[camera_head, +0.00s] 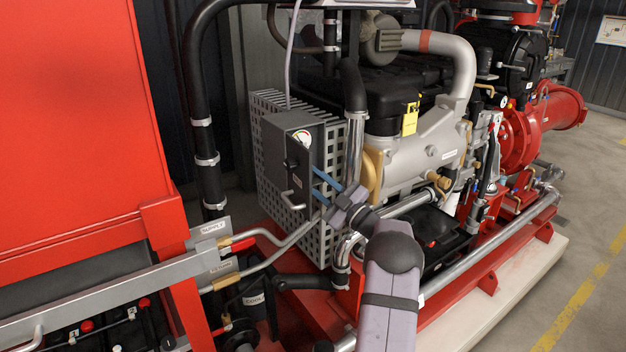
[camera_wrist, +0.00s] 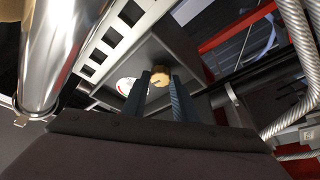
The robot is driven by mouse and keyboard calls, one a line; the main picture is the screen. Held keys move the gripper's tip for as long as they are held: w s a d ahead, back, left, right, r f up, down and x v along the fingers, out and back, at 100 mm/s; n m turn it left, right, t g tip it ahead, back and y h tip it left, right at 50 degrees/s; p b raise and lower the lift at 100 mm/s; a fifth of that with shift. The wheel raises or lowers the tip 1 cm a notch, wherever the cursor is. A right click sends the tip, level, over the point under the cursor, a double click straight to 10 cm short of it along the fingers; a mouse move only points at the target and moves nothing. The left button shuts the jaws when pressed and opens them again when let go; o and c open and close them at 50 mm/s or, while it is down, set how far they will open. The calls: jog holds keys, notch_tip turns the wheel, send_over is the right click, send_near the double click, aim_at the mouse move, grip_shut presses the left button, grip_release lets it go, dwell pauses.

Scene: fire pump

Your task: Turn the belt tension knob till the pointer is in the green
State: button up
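A grey panel box (camera_head: 286,140) stands in front of a perforated guard, with a small round dial (camera_head: 303,137) near its top. The dial (camera_wrist: 125,86) is white with a red part in the wrist view and is partly covered by a finger; its pointer cannot be made out. A brass-coloured round knob (camera_wrist: 160,75) shows between my fingertips in the wrist view, but I cannot tell whether they touch it. I cannot make out this knob in the head view. My gripper (camera_head: 315,181) has its two blue fingers apart, pointing at the box.
A handle (camera_head: 292,200) sticks out low on the box. A vertical metal pipe (camera_head: 355,145) stands close to my gripper and also shows large in the wrist view (camera_wrist: 50,60). A braided hose (camera_wrist: 297,50) is at the right there. A yellow padlock (camera_head: 410,120) hangs behind.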

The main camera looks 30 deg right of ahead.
jog(key=c, duration=0.4)
jog(key=shift+c, duration=0.2)
jog(key=shift+a+f+m+t+h+b, duration=0.1)
jog(key=shift+m+t+h+b, duration=0.25)
jog(key=shift+m+h, duration=0.85)
jog(key=shift+a+m+t+h+b, duration=0.1)
jog(key=shift+m+h+b, duration=0.25)
jog(key=shift+m, duration=1.65)
jog(key=shift+a+f+m+t+h+b, duration=0.1)
jog(key=shift+m+t+h+b, duration=0.35)
jog(key=shift+m, duration=1.15)
jog(key=shift+h, duration=0.4)
jog(key=o, duration=1)
jog(key=shift+o, duration=0.2)
jog(key=shift+s, duration=0.1)
